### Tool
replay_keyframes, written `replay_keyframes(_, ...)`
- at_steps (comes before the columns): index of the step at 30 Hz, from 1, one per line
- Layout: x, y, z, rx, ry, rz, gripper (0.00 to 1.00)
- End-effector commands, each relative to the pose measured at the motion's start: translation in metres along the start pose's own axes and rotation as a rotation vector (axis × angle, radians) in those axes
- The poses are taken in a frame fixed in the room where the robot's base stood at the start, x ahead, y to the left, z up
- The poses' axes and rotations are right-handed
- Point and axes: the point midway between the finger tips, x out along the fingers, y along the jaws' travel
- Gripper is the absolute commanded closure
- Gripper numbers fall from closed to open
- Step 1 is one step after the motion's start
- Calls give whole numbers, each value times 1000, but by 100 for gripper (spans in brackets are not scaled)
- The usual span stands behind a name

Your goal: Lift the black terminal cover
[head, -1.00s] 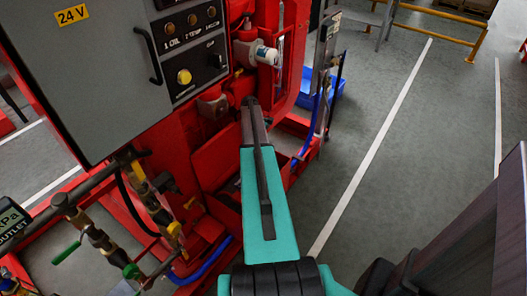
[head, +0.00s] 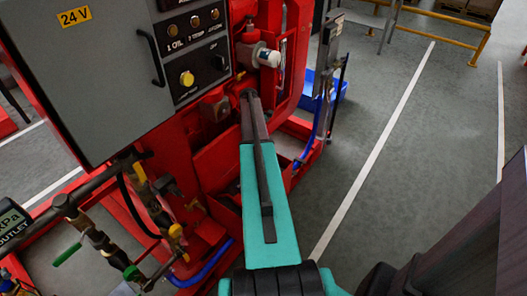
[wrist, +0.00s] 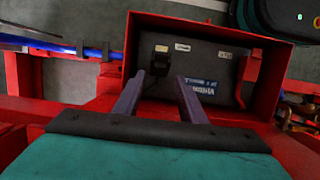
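In the wrist view a dark battery (wrist: 215,88) sits in an open red tray (wrist: 262,35). A small black terminal cover (wrist: 159,66) stands at the left part of its top, with a pale patch on its upper end. My gripper (wrist: 160,76) is open and empty. Its two fingers reach over the battery's near edge, one to each side of the cover in the picture. The cover looks just beyond the fingertips; I cannot tell the depth between them. In the head view my arm hides the battery and cover.
The tray's red walls rise around the battery. Blue hose (wrist: 60,45) runs at the left in the wrist view. In the head view a grey control panel (head: 110,95) stands left, with pipes and valves (head: 150,215) below. Open floor (head: 420,130) lies right.

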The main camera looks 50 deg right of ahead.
Motion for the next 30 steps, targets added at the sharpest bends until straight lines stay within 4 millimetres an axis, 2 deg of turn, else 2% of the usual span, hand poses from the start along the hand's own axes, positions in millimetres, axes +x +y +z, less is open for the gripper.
replay_keyframes(3,-14,0,-1,0,2,2,62)
replay_keyframes(9,-24,0,-1,-1,1,0,62)
replay_keyframes(23,-24,0,1,16,4,-1,61)
replay_keyframes(30,-24,0,7,141,30,-12,61)
